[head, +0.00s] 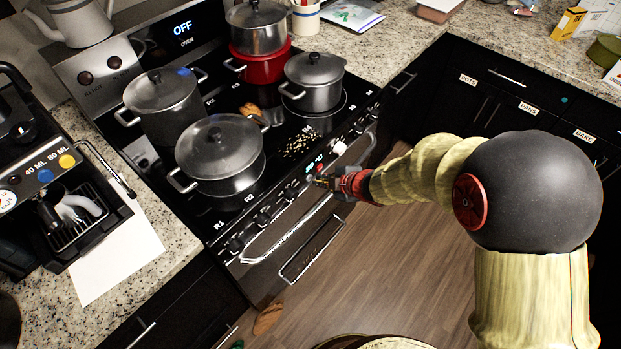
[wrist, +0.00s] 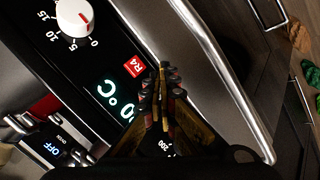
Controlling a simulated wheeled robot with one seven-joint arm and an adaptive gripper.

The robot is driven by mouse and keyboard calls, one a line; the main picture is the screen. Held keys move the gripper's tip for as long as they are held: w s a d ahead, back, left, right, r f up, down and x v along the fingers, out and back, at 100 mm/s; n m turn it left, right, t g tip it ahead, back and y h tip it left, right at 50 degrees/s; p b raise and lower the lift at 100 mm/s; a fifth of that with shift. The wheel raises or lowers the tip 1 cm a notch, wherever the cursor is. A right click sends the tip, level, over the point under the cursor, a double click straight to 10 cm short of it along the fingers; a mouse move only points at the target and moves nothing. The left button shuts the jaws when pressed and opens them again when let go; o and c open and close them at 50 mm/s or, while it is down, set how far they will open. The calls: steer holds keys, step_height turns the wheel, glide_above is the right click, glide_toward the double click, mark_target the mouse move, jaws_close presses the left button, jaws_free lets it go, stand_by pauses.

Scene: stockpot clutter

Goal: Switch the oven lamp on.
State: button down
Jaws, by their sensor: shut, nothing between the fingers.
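The oven is built into the black stove (head: 283,240), with its door and handle facing the floor. Its front strip carries a white knob (head: 339,148), a lit display (head: 310,168) and several dark knobs. In the wrist view the white knob (wrist: 75,17) has a red mark and a number dial, and the display (wrist: 113,97) reads in °C beside a red R4 tag (wrist: 134,66). My gripper (head: 322,181) is shut and empty in front of the strip; its tips (wrist: 163,80) overlap the display's edge. Contact cannot be told. I cannot make out a lamp switch or a lamp glow.
Several pots, including a large lidded pot (head: 220,150) and a red pot (head: 262,66), crowd the cooktop. The back panel shows OFF (head: 182,28) and two round dark controls (head: 86,78). A coffee machine (head: 60,190) stands at left. The wooden floor (head: 400,250) is mostly clear.

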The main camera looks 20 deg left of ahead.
steer(key=s+d+p, duration=0.1)
steer(key=s+d, duration=0.1)
steer(key=d, duration=0.3)
steer(key=shift+s+d, duration=0.15)
steer(key=shift+d, duration=0.15)
stand_by(0.7)
